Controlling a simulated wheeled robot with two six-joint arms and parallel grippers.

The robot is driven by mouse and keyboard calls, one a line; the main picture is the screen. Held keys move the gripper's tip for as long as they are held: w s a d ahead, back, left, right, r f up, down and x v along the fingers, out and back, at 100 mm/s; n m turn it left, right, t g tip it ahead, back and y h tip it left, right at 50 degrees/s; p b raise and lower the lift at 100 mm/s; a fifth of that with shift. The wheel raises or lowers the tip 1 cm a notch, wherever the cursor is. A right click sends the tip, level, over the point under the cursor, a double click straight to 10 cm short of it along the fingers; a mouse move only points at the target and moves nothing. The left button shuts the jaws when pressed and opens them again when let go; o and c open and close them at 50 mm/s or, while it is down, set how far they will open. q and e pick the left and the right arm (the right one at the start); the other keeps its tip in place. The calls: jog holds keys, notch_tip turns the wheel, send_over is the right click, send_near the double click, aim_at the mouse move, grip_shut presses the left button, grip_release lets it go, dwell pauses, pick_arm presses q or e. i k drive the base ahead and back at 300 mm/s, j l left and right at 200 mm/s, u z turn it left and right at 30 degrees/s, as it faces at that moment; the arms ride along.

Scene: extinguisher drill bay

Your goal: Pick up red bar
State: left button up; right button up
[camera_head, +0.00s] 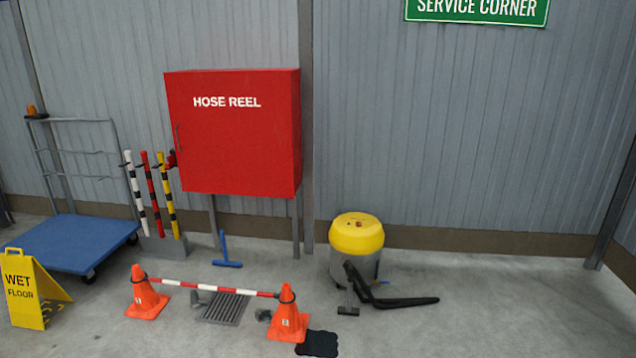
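The red bar (152,192) is a slim pole with black bands. It stands nearly upright, leaning slightly, in a grey stand (163,250) between the blue cart and the red cabinet. A white bar (138,190) with black bands is on its left, and a yellow bar (168,200) with black bands is on its right. The red bar's foot meets the stand. Neither of my grippers shows in the head view.
The blue cart (68,243) and yellow wet-floor sign (30,290) stand left. Two orange cones (146,295) (288,317) carry a red-white barrier bar (210,287) over a floor grate (226,308). A hose-reel cabinet (235,140) and yellow-topped vacuum (356,235) stand behind.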

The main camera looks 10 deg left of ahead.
aim_at(249, 292)
jog(key=i+u, duration=0.1)
jog(key=i, duration=0.4)
jog(key=i+l+u, duration=0.1)
jog(key=i, duration=0.35)
jog(key=i+l+u, duration=0.1)
jog(key=i, duration=0.4)
jog(key=i+l+u, duration=0.1)
jog(key=i, duration=0.4)
jog(key=l, duration=0.1)
